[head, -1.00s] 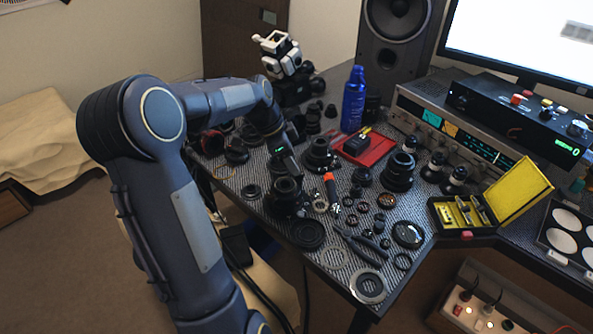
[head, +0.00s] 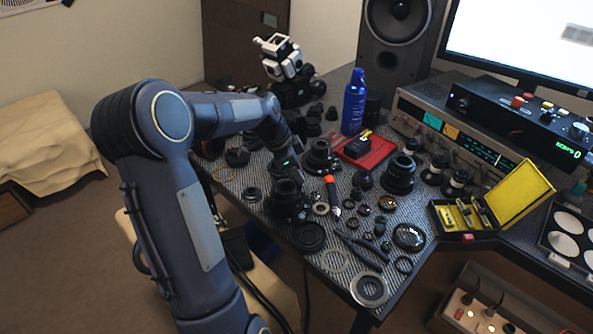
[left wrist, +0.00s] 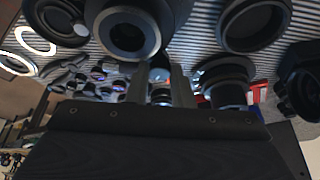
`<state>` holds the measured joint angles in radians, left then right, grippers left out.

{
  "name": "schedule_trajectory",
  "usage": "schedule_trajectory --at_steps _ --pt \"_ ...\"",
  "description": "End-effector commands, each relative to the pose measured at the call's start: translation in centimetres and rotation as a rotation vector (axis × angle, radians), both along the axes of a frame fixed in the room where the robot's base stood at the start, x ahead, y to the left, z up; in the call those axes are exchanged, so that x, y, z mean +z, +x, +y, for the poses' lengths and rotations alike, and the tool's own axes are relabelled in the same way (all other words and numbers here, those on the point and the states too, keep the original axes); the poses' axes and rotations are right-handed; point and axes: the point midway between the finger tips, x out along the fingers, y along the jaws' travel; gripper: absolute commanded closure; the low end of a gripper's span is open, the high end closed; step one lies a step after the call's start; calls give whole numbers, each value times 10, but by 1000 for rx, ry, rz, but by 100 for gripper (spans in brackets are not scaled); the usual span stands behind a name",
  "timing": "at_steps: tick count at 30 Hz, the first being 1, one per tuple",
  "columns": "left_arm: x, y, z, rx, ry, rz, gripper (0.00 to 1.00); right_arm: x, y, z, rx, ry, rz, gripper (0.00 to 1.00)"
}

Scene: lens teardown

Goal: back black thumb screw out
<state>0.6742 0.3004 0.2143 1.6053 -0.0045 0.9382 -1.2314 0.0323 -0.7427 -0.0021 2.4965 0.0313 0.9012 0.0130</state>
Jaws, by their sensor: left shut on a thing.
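My left gripper (head: 292,180) reaches down at the back of a black lens body (head: 286,194) near the front of the mat. In the left wrist view the two fingers (left wrist: 161,88) are closed around a small dark round part, which looks like the black thumb screw (left wrist: 161,95). The large lens ring (left wrist: 128,32) fills the top of that view, just beyond the fingers. I cannot tell whether the screw still sits in the lens body. In the head view the screw is hidden by my wrist. My right gripper is not in view.
Black lens parts crowd the grey mat. A blue spray can (head: 353,101), a red tray (head: 379,150), a lens (head: 399,174) and a yellow case (head: 517,194) stand farther right. Flat rings (head: 369,289) lie at the front edge.

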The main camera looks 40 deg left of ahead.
Motion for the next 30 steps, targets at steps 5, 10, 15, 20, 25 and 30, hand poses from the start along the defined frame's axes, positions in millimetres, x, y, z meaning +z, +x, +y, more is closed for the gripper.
schedule_trajectory --at_steps 5,10,15,20,25,30 --pt "0 0 0 20 0 0 100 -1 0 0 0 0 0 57" --pt "-1 -1 -1 82 1 -1 100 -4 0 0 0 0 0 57" --pt "-1 -1 -3 198 1 -1 100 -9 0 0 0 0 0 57" --pt "0 -2 -4 342 1 -2 100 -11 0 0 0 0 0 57" --pt "1 -2 -6 503 1 -3 100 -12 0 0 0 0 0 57" --pt "1 -2 -8 662 1 -3 100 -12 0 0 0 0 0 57"
